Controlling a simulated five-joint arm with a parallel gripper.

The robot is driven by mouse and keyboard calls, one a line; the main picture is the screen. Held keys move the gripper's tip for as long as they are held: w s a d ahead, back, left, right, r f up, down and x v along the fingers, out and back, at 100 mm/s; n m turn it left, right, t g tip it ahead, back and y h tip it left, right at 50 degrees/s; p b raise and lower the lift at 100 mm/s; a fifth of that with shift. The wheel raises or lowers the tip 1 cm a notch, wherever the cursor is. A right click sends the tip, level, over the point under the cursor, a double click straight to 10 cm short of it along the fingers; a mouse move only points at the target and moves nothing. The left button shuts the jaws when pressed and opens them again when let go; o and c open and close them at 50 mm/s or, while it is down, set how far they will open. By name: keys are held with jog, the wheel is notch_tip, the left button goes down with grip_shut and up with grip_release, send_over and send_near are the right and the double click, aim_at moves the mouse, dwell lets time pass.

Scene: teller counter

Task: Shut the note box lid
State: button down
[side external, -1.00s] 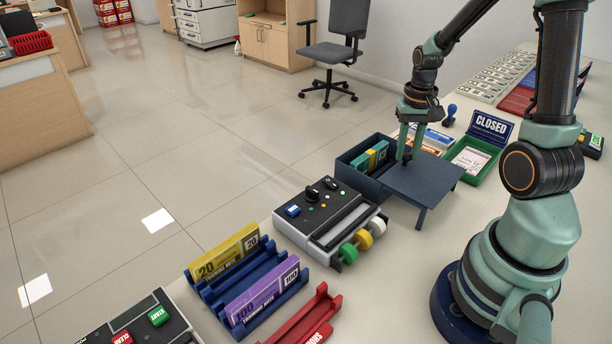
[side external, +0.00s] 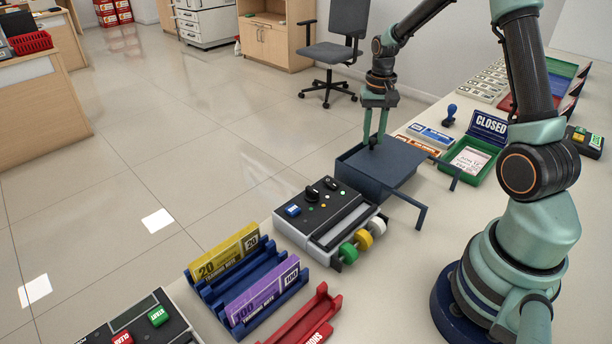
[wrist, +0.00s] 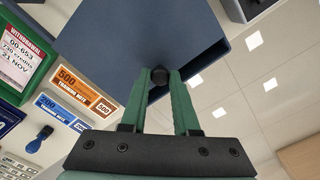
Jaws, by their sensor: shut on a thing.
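The note box (side external: 347,177) is a dark blue box on the counter. Its flat blue lid (side external: 392,162) now lies over most of the box top, and the box's contents are hidden. Thin rails (side external: 421,214) stick out from the box on the side toward my base. My gripper (side external: 374,143) is over the far edge of the lid, pointing down. In the wrist view, its two green fingers (wrist: 160,80) are shut on a dark round knob (wrist: 160,75) on the lid (wrist: 150,35).
A grey control unit (side external: 328,217) with knobs and coloured rollers stands nearer the camera. A green tray (side external: 470,160) with a CLOSED sign (side external: 490,126) is to the right. Orange and blue note bundles (side external: 430,136) and a blue stamp (side external: 449,115) lie behind the box.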

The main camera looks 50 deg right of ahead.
jog(key=shift+w, duration=1.6)
jog(key=shift+r, duration=0.1)
jog(key=c, duration=0.7)
grip_release()
jog(key=shift+o, duration=0.2)
jog(key=shift+s, duration=0.1)
notch_tip(320, 180, up, 12)
jog(key=shift+a, duration=0.1)
